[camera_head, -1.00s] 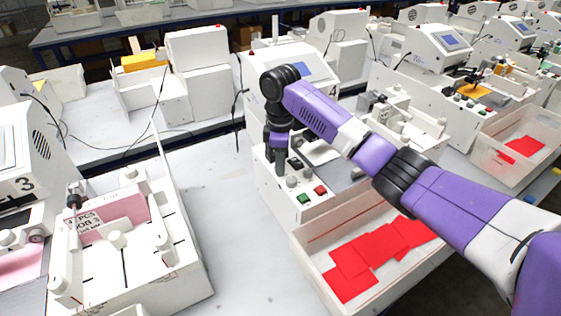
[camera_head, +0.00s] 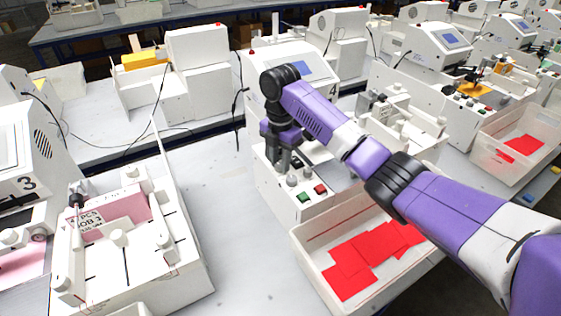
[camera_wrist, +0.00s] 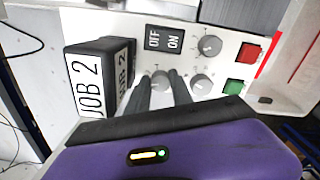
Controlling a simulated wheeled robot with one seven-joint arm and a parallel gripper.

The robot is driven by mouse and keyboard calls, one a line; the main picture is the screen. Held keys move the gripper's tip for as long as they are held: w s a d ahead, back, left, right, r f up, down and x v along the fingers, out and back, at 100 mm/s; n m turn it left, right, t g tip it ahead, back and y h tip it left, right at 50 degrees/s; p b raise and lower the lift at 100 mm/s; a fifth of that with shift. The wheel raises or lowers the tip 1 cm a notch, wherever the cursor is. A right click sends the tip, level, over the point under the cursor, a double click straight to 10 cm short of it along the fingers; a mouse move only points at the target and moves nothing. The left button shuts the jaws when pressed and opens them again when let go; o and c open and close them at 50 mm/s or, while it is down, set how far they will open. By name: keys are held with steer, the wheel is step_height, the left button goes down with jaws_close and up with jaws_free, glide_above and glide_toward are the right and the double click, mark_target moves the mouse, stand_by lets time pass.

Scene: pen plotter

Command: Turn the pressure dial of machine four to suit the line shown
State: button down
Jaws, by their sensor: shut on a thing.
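Two other grey dials stand free, one above right (camera_wrist: 208,46) and one just right of the fingers (camera_wrist: 202,84). Their labels are too small to read. In the head view my gripper (camera_head: 284,158) hides the held dial.
A black block with a JOB 2 sign (camera_wrist: 92,85) stands left of the fingers. An OFF/ON switch (camera_wrist: 164,39), a red button (camera_wrist: 248,52) and a green button (camera_wrist: 233,87) share the panel. A bin (camera_head: 312,262) of red sheets is in front. Machine 3 (camera_head: 25,160) stands left.

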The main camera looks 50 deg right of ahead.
mark_target(279, 164)
steer(key=n, duration=0.5)
steer(key=shift+w+n+b, duration=0.1)
steer(key=shift+n+b, duration=0.2)
steer(key=n+b, duration=0.1)
steer(key=n, duration=0.4)
steer(key=shift+a+n, duration=0.1)
steer(key=shift+n, duration=0.2)
steer(key=c, duration=1.1)
jaws_free()
step_height(279, 164, up, 8)
steer(key=shift+f, duration=0.1)
